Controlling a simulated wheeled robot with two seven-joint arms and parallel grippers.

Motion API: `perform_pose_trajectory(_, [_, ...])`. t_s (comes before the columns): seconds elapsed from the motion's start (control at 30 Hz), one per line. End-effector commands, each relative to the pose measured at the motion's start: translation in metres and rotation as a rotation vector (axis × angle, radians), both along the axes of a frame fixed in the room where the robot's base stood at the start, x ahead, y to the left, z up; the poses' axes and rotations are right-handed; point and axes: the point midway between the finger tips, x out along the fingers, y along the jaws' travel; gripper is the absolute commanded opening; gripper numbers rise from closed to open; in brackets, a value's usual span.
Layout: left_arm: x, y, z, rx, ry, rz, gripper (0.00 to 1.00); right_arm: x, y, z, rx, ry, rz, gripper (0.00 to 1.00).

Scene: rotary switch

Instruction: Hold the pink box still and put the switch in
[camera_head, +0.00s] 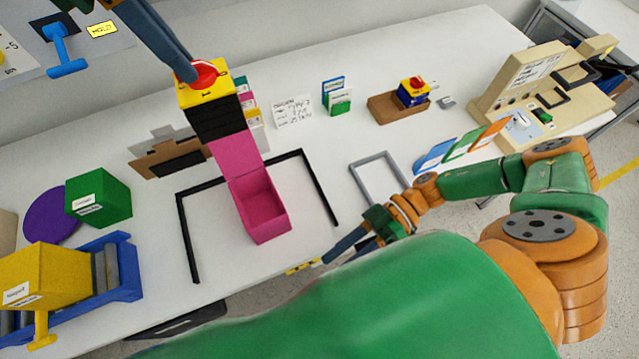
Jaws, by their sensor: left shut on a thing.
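The pink box (262,212) stands open on the white table, its lid (236,151) raised at the back. The visible inside looks empty. The switch (217,121) has a black body, yellow top and red knob. It appears in the picture just above the raised lid; its exact height is hard to judge. My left gripper (190,76) reaches down from the top and is shut on the switch at its red knob. My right gripper (341,256) is right of the pink box, near the table's front edge, apart from the box. Its fingers look parted and empty.
Black corner strips (320,190) flank the box. A grey frame (365,187) lies to the right. A smaller blue-and-yellow switch (412,92) sits on a brown block (390,108). A green cube (99,194) and a yellow box (45,277) stand left. A beige machine (535,95) stands right.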

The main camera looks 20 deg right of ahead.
Motion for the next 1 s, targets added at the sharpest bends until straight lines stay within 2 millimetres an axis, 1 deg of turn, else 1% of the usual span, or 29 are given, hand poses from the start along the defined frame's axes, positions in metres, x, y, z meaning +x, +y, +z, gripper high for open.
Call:
perform_pose_trajectory(0.03, [0.0,0.0,0.0,0.0,0.0,0.0,0.0,0.024,-0.003,0.006,-0.01,-0.096,0.011,0.39])
perform_pose_trajectory(0.07, [0.0,0.0,0.0,0.0,0.0,0.0,0.0,0.039,-0.005,0.009,-0.017,-0.16,0.017,0.39])
perform_pose_trajectory(0.1, [0.0,0.0,0.0,0.0,0.0,0.0,0.0,0.057,-0.006,0.014,-0.028,-0.241,0.024,0.39])
perform_pose_trajectory(0.13, [0.0,0.0,0.0,0.0,0.0,0.0,0.0,0.07,-0.008,0.018,-0.036,-0.3,0.03,0.39])
perform_pose_trajectory(0.2, [0.0,0.0,0.0,0.0,0.0,0.0,0.0,0.096,-0.011,0.028,-0.054,-0.413,0.038,0.39])
perform_pose_trajectory(0.3, [0.0,0.0,0.0,0.0,0.0,0.0,0.0,0.119,-0.013,0.038,-0.071,-0.518,0.047,0.39])
perform_pose_trajectory(0.4, [0.0,0.0,0.0,0.0,0.0,0.0,0.0,0.127,-0.014,0.043,-0.077,-0.557,0.05,0.39])
perform_pose_trajectory(0.5, [0.0,0.0,0.0,0.0,0.0,0.0,0.0,0.128,-0.013,0.042,-0.078,-0.56,0.05,0.39])
perform_pose_trajectory(0.57, [0.0,0.0,0.0,0.0,0.0,0.0,0.0,0.127,-0.008,0.04,-0.077,-0.56,0.05,0.39])
perform_pose_trajectory(0.67, [0.0,0.0,0.0,0.0,0.0,0.0,0.0,0.125,0.009,0.033,-0.075,-0.558,0.053,0.39])
perform_pose_trajectory(0.8, [0.0,0.0,0.0,0.0,0.0,0.0,0.0,0.123,0.044,0.019,-0.073,-0.558,0.053,0.39])
perform_pose_trajectory(0.9, [0.0,0.0,0.0,0.0,0.0,0.0,0.0,0.121,0.066,0.01,-0.074,-0.557,0.052,0.39])
perform_pose_trajectory(1.0, [0.0,0.0,0.0,-0.001,0.0,0.0,0.0,0.12,0.082,0.003,-0.075,-0.558,0.051,0.39])
